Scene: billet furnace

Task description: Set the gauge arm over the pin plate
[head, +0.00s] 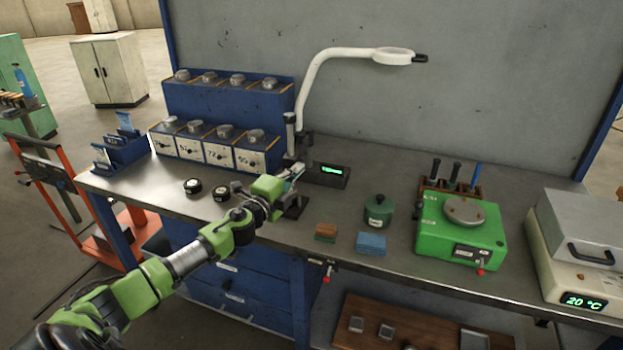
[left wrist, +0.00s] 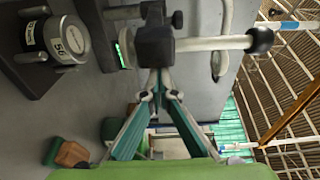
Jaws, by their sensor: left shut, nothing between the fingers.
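The gauge stand rises from the middle of the bench, with an upright rod (head: 291,133). In the left wrist view, turned sideways, the rod (left wrist: 215,43) ends in a black knob and passes into the gauge arm's dark block (left wrist: 154,46). My left gripper (head: 293,173) is at the stand; in the left wrist view its fingertips (left wrist: 158,78) meet right by the block, shut and empty. Whether they touch it is unclear. A dark plate (left wrist: 22,76) with short pins holds a silver cylinder marked 50 (left wrist: 55,40). In the head view, my gripper partly hides this area. My right gripper is out of view.
Blue weight racks (head: 235,95) stand left. Two black round pieces lie in front.

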